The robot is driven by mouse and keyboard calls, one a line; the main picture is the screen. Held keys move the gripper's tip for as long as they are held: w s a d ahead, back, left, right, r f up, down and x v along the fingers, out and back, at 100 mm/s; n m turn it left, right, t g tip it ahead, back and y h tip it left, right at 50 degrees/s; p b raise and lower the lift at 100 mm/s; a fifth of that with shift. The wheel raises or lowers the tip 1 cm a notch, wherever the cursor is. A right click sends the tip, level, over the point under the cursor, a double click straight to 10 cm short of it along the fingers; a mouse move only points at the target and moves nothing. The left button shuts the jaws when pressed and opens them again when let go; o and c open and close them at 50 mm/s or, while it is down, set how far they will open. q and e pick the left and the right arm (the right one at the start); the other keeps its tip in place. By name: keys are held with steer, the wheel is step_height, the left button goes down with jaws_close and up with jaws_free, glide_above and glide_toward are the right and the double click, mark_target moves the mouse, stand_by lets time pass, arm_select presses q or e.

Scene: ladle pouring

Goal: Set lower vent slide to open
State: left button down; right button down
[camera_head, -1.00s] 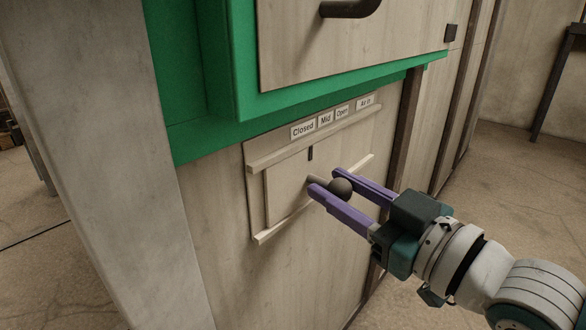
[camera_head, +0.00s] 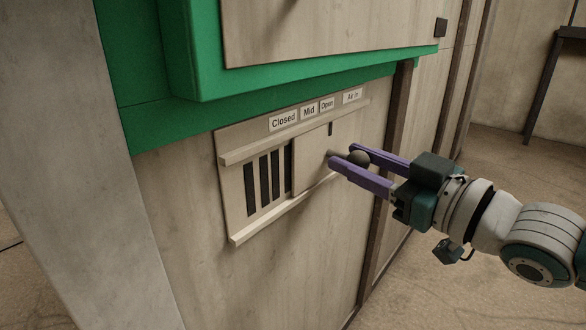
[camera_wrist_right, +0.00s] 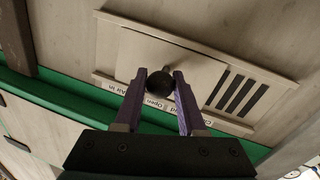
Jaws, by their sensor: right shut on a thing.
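The lower vent slide (camera_head: 311,160) is a pale wooden panel running between two rails. It sits toward the right, and several dark slots (camera_head: 264,182) show to its left. Its dark indicator mark (camera_head: 331,129) is below and close to the "Open" label (camera_head: 327,104). My right gripper (camera_head: 345,157) is shut on the slide's dark round knob (camera_head: 358,158). In the right wrist view the knob (camera_wrist_right: 160,82) sits between the purple fingers, in front of the slide (camera_wrist_right: 150,62). My left gripper is not in view.
The "Closed" (camera_head: 283,120) and "Mid" (camera_head: 309,112) labels are left of "Open", and "Air In" (camera_head: 352,96) is to the right. A green ledge (camera_head: 260,97) overhangs the vent. A grey post (camera_head: 60,180) stands at left. The floor at lower right is clear.

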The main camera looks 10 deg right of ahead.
steer(key=shift+w+d+f, duration=0.1)
steer(key=shift+d, duration=0.2)
steer(key=shift+a+f, duration=0.1)
steer(key=shift+a, duration=0.05)
steer(key=c, duration=1)
jaws_free()
steer(key=o, duration=0.5)
